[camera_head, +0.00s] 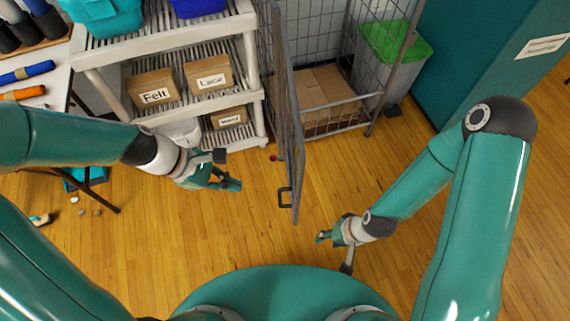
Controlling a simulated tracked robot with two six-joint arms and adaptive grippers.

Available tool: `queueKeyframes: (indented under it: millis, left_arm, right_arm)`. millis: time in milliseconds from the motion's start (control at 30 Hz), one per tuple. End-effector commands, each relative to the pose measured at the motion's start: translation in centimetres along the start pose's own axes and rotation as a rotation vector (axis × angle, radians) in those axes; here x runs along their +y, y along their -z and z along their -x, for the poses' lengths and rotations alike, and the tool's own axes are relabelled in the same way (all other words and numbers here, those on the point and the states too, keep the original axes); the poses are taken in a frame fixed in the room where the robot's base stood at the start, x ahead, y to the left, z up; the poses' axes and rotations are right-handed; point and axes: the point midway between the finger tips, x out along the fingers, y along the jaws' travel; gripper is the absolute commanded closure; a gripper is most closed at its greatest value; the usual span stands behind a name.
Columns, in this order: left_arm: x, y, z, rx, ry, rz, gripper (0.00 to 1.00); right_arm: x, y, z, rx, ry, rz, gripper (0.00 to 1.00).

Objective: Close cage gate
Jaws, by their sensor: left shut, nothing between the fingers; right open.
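The cage gate (291,130) is a grey wire-mesh panel that stands swung out from the cage toward me, seen nearly edge-on. A dark square handle (285,197) sits near its free end. The roll cage (340,128) behind it is open at the front. My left gripper (232,184) is shut and empty, to the left of the gate and apart from it. My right gripper (334,250) is open and empty, low and to the right of the gate's free end, not touching it.
A white shelf (252,62) with labelled boxes stands close left of the gate. A teal panel (478,50) stands at right. The wooden floor right of the gate is clear.

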Motion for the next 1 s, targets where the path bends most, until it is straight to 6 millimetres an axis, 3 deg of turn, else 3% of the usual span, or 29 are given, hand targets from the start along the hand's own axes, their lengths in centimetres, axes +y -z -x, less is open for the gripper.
queueKeyframes:
  millis: [33,100,233,367,767,1000]
  left_arm:
    - [0.7,-2.2,2.4,-0.044,-0.020,0.059,1.00]
    - [1.1,-4.0,3.9,-0.095,-0.028,0.124,1.00]
    - [1.3,-5.2,4.1,-0.135,-0.028,0.173,1.00]
    - [1.3,-5.3,2.4,-0.135,-0.024,0.173,1.00]
    - [1.5,-6.1,-5.6,-0.132,-0.023,0.170,1.00]
    - [2.1,-8.8,-7.2,-0.132,-0.026,0.168,1.00]
  right_arm:
    - [-0.4,0.0,1.0,0.000,0.000,0.000,0.56]
    - [-0.5,0.0,1.3,0.000,0.000,0.000,0.56]
    - [-0.4,0.0,1.1,0.000,0.000,0.000,0.56]
    - [-0.2,0.0,0.6,-0.001,0.000,0.000,0.56]
    - [0.7,0.0,-2.0,-0.001,0.000,0.000,0.56]
    - [0.7,0.0,-1.8,0.000,0.000,0.000,0.56]
